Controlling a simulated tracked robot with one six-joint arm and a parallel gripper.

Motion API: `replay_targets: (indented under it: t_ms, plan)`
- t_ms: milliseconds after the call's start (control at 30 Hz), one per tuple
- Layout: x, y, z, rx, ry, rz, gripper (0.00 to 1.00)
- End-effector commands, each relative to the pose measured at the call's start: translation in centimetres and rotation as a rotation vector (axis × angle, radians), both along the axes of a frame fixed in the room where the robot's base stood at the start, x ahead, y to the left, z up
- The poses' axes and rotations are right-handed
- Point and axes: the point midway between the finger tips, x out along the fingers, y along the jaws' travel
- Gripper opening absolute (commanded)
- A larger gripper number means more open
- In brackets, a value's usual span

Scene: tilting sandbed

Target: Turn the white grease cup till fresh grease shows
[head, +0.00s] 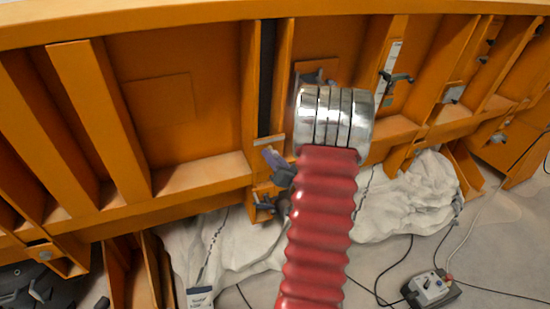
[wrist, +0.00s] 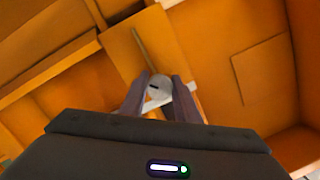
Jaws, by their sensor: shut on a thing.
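The white grease cup (wrist: 158,89) shows in the wrist view as a small round white cap with a dark slot-like mark on its face. My gripper (wrist: 162,82) has its two grey-purple fingers on either side of the cup and is shut on it. In the head view my gripper (head: 275,162) is at the orange frame, left of my red ribbed arm, partly covered by it. I cannot make out the cup there. No grease is visible in either view.
The orange frame (head: 165,35) has upright ribs and ledges close around the gripper. Black clamp handles (head: 396,79) stick out to the right. White crumpled sheeting (head: 410,205) lies below. A grey box with cables (head: 430,288) sits on the floor at lower right.

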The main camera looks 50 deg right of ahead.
Motion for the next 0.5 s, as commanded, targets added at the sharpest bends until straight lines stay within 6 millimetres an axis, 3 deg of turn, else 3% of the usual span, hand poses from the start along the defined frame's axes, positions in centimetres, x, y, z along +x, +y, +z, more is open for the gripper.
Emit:
replay_targets:
  t_ms: [500]
  plan:
    - [-0.42,-0.57,0.18,0.159,-0.099,0.017,0.06]
